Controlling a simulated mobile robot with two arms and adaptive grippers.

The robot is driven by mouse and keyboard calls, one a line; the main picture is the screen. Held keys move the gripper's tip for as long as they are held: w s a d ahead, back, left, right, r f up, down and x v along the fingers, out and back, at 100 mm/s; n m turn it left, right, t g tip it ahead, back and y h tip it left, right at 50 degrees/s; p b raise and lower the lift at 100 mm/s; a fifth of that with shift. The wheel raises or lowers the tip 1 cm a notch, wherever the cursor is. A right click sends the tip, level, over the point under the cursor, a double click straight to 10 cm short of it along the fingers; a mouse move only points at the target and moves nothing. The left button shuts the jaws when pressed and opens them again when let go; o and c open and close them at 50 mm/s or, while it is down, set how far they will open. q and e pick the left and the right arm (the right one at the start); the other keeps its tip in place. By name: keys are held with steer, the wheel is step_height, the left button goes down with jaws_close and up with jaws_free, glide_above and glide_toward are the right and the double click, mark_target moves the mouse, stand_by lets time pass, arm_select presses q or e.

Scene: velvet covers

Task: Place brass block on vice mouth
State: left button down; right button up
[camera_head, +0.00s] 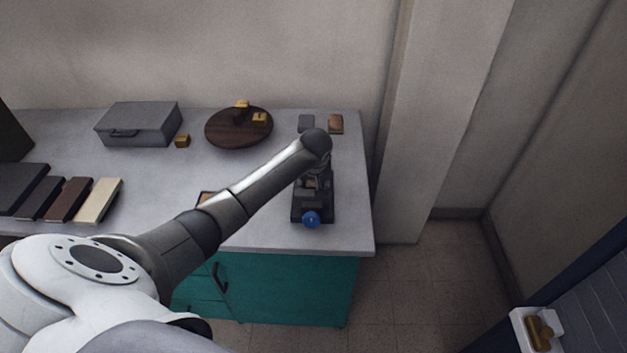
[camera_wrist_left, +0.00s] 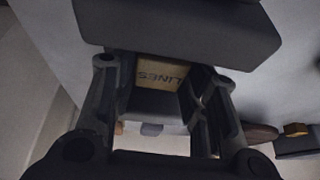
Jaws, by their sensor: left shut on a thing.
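The vice (camera_head: 313,208) stands at the right end of the bench, dark with a blue ball (camera_head: 311,219) at its near end. My left gripper (camera_head: 315,173) is over the vice, pointing down, and my arm hides part of it. A dark grey slab (camera_wrist_left: 180,30), likely part of the vice, lies just beyond the block. Whether the block touches it I cannot tell. My right gripper is not in view.
A round wooden board (camera_head: 225,132) carries small yellow blocks (camera_head: 259,119); another yellow block (camera_head: 182,141) lies beside the grey case (camera_head: 140,122). Grey (camera_head: 306,123) and brown (camera_head: 336,124) pieces lie behind the vice. Flat sample slabs (camera_head: 98,201) lie left. Walls bound the back and right.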

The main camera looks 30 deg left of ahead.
arm_select(q)
steer(key=c, duration=0.9)
jaws_free()
steer(key=shift+o, duration=0.2)
steer(key=shift+r, duration=0.1)
steer(key=v, duration=1.2)
steer(key=shift+b, duration=0.3)
